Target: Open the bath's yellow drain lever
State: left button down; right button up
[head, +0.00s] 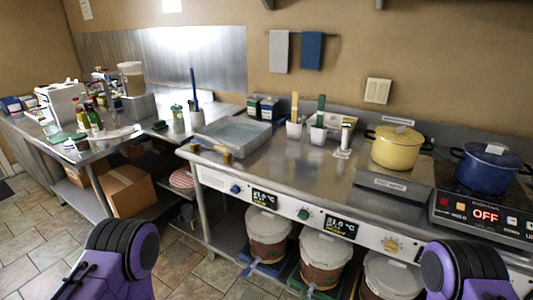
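The bath (234,133) is a shallow grey metal basin holding bluish-grey liquid, set in the steel counter left of centre. A small brass-yellow fitting (227,157) sticks out at its front, above the counter's front edge; it looks like the drain lever. Its exact handle angle is too small to tell. Another small yellowish piece (194,147) sits at the counter's left front corner. My purple arm links show at the bottom left and bottom right, but neither gripper is in the picture. Both arms are well apart from the bath.
Lidded buckets (267,230) stand below the counter, under a panel with displays and a blue knob (235,189), green knob (303,214) and yellow knob (390,245). A yellow pot (396,148) and blue pot (488,170) stand right.

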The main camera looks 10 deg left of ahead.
aim_at(227, 152)
jog(key=z, duration=0.3)
jog(key=k, duration=0.7)
jog(key=u, duration=0.3)
jog(key=i, duration=0.55)
jog(key=u, duration=0.95)
jog(key=i, duration=1)
jog(key=z, duration=0.95)
jog(key=i, duration=1.05)
jog(key=z, duration=0.05)
jog(key=k, duration=0.2)
jog(key=z, duration=0.2)
